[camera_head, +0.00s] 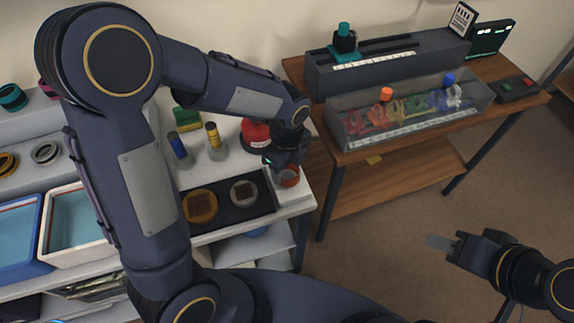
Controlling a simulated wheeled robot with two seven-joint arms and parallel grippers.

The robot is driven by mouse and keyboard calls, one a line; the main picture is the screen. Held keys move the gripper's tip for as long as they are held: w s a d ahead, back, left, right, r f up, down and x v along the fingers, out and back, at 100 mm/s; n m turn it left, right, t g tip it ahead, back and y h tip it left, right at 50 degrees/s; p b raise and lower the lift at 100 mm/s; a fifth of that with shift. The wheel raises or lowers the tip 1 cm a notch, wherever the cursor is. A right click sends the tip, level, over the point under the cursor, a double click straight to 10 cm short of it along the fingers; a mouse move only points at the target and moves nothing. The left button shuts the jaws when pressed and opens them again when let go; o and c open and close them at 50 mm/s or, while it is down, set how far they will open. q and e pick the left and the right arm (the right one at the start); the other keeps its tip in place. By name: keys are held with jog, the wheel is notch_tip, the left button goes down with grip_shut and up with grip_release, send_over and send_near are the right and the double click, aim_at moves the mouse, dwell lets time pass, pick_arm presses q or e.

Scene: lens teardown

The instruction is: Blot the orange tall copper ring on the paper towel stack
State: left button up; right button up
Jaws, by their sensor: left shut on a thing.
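My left gripper (284,163) points down over the right end of the white bench. It is shut on a small orange-red ring-like piece (289,177), partly hidden by the fingers; I take this to be the orange tall copper ring. Whether it touches anything beneath it is too small to tell. I cannot make out the paper towel stack for certain. My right gripper (440,242) is at the lower right, over the floor and away from the bench. I see nothing in it, and its jaw opening is unclear.
A black tray (225,222) with an orange round piece (200,206) and a grey one (244,193) lies left of my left gripper. A red container (255,133) and small bottles (214,138) stand behind. A wooden table (400,145) carries a clear case (410,112).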

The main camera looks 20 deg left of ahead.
pick_arm(q)
jog(key=shift+f+b, duration=0.35)
jog(key=shift+f, duration=0.1)
dwell(1.4)
notch_tip(320, 180, up, 6)
jog(key=p, duration=0.5)
